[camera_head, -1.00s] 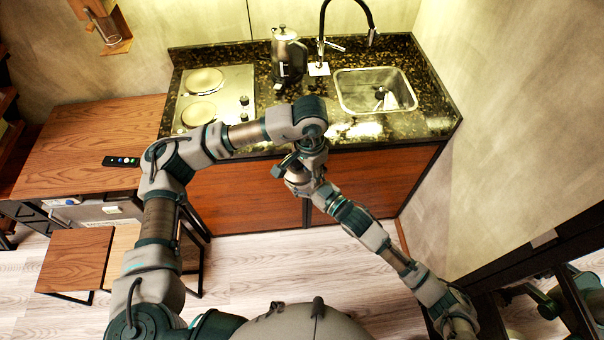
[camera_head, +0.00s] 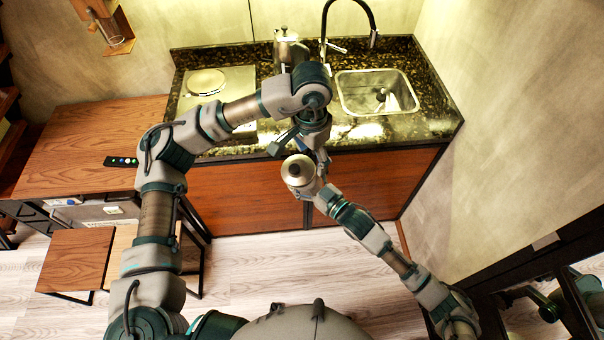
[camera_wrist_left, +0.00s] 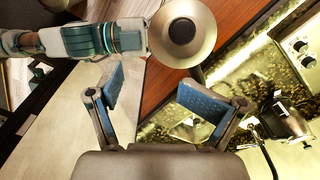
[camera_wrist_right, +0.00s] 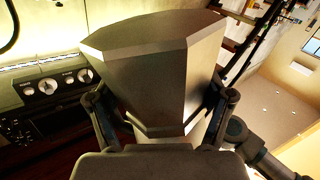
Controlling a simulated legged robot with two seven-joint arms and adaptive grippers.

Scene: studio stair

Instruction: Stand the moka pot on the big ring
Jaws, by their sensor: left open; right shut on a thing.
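The moka pot (camera_head: 298,170), with a round pale top and dark knob, is held in front of the cabinet, clear of the counter. My right gripper (camera_wrist_right: 165,112) is shut on its faceted metal body, which fills the middle of the right wrist view. My left gripper (camera_wrist_left: 157,88) is open and empty; the pot's top (camera_wrist_left: 200,40) is just beyond its fingertips. The hob (camera_head: 240,84) is on the counter's left. Its far ring (camera_head: 205,81) is bare; my left arm hides the near ring, so I cannot compare sizes.
A metal kettle (camera_head: 289,48) stands at the back of the counter, right of the hob. The sink (camera_head: 376,92) and black tap (camera_head: 324,40) are further right. A wooden table (camera_head: 85,140) with a dark remote (camera_head: 121,161) adjoins on the left. My left arm crosses in front of the hob.

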